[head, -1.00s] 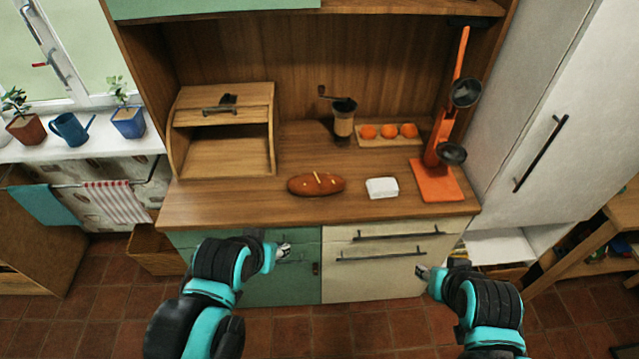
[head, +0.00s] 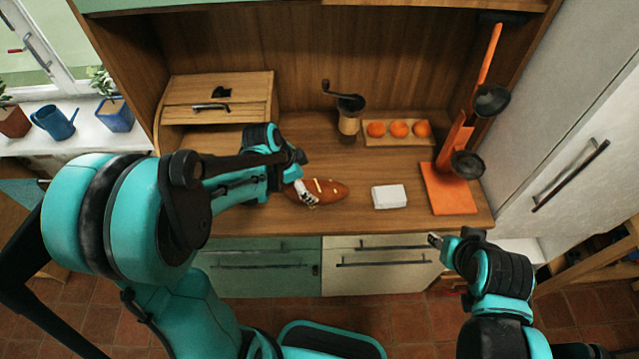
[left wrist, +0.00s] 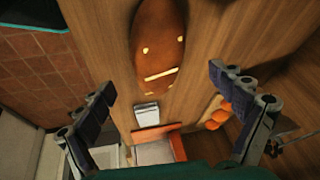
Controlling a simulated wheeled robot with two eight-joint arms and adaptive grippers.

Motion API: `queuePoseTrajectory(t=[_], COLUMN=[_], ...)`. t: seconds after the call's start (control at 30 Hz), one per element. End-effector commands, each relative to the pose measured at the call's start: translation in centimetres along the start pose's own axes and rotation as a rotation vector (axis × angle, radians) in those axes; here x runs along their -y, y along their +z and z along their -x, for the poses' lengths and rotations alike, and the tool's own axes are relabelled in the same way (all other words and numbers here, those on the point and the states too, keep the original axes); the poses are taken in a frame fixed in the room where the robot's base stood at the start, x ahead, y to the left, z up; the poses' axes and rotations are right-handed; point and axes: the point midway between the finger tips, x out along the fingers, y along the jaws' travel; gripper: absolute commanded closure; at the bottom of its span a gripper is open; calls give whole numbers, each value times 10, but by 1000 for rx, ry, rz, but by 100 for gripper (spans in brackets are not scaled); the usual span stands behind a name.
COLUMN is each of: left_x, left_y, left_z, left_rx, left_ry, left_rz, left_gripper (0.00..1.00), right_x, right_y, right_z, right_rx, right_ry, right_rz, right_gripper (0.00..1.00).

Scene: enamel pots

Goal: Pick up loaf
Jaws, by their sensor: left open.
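The loaf (head: 326,189) is brown and oval with pale score marks, lying on the wooden counter. In the left wrist view the loaf (left wrist: 159,40) sits at the top middle, ahead of the open fingers. My left gripper (head: 303,185) is at the loaf's left end in the head view, and its arm hides part of the counter. In the left wrist view my left gripper (left wrist: 165,112) has its fingers spread wide with nothing between them. Whether it touches the loaf I cannot tell. My right gripper (head: 436,241) is by the counter's front edge, away from the loaf; its jaw opening is unclear.
A white block (head: 389,196) lies right of the loaf. An orange stand with black pans (head: 450,190) is farther right. A coffee grinder (head: 348,116) and a board with oranges (head: 365,141) stand behind. A wooden bread box (head: 215,100) is at the left.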

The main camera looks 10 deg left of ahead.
Motion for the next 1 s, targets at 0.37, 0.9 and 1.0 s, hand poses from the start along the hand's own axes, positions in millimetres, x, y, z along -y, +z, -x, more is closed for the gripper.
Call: queuePoseTrajectory(t=[0.37,0.9,1.0], left_x=[-2,-2,-2], left_y=[1,0,0], left_z=[-44,-73,-73], left_rx=[0,0,0], left_ry=[-1,-2,-1], left_rz=[-2,1,1], left_gripper=[6,32,59], right_x=[0,0,0], right_y=[12,18,18], right_z=[-16,-25,-25], right_rx=[0,0,0], right_ry=[0,0,0], right_rz=[0,0,0], right_gripper=[60,60,60])
